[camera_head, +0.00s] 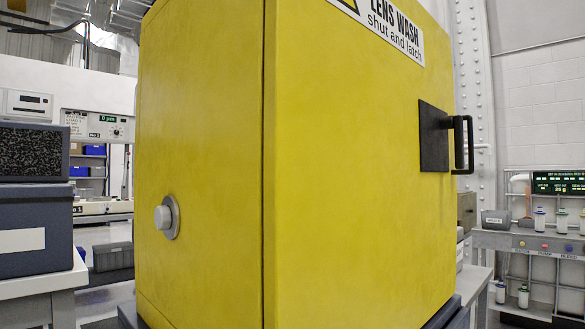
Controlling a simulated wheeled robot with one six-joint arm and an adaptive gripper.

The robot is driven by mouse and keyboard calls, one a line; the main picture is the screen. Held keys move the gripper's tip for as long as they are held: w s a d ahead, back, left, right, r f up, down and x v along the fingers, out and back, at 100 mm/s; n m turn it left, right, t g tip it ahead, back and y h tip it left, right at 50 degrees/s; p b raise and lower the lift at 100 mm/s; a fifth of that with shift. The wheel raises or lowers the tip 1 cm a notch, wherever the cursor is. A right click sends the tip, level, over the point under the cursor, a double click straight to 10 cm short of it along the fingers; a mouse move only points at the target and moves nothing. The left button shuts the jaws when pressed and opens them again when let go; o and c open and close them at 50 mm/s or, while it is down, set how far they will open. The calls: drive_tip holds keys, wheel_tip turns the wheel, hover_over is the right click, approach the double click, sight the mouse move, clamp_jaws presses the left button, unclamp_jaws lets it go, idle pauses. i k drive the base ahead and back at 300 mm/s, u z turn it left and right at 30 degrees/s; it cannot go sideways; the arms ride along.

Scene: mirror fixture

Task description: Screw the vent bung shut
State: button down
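A yellow cabinet (345,190) fills the middle of the view, with its left side and its door face both showing. A round pale grey plug (163,217), which looks like the vent bung, sits on the cabinet's left side, low down. It stands out from a grey round collar (175,230). I cannot tell how far it is screwed in. My gripper is not in view.
A black handle (460,145) sticks out from the door at right. At left, a dark box (35,225) stands on a white table (40,285), with a gap between it and the cabinet. A shelf rack (530,244) with small bottles stands at far right.

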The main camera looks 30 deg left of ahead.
sight(163, 217)
drive_tip(key=u, duration=0.35)
drive_tip(key=k, duration=1.6)
drive_tip(key=u, duration=0.8)
drive_tip(key=k, duration=0.3)
drive_tip(key=z, duration=0.05)
